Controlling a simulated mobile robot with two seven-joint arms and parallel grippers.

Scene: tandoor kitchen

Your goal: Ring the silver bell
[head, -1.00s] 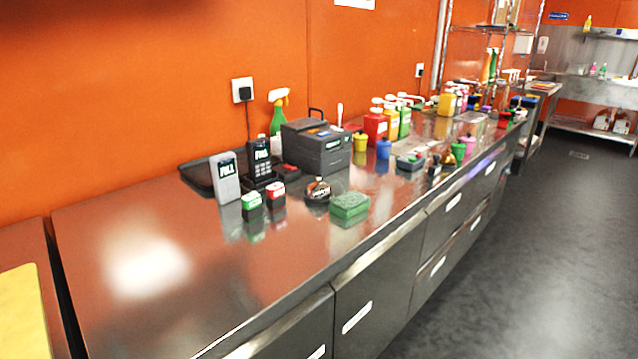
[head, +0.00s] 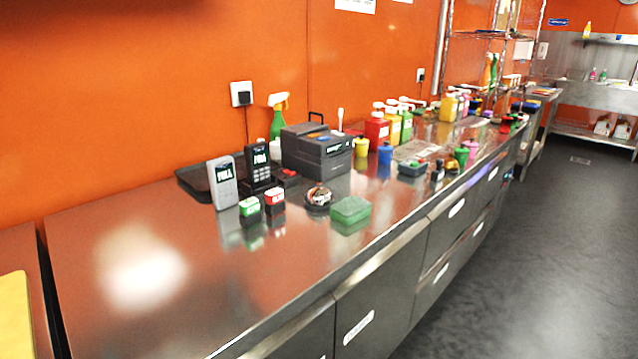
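The silver bell (head: 318,197) is a small shiny dome on a dark base. It stands on the steel counter (head: 215,285), just left of a green sponge-like block (head: 350,210) and right of two small dark blocks with green and red tops. The view is slightly blurred, so fine detail on the bell is unclear. Neither of my grippers shows in the head view.
Near the bell stand a grey keypad device (head: 223,182), a black handset (head: 258,166) and a dark box (head: 316,150). Sauce bottles (head: 377,128) and small pots stand farther along. The counter's near left part is clear; open floor (head: 500,270) lies right.

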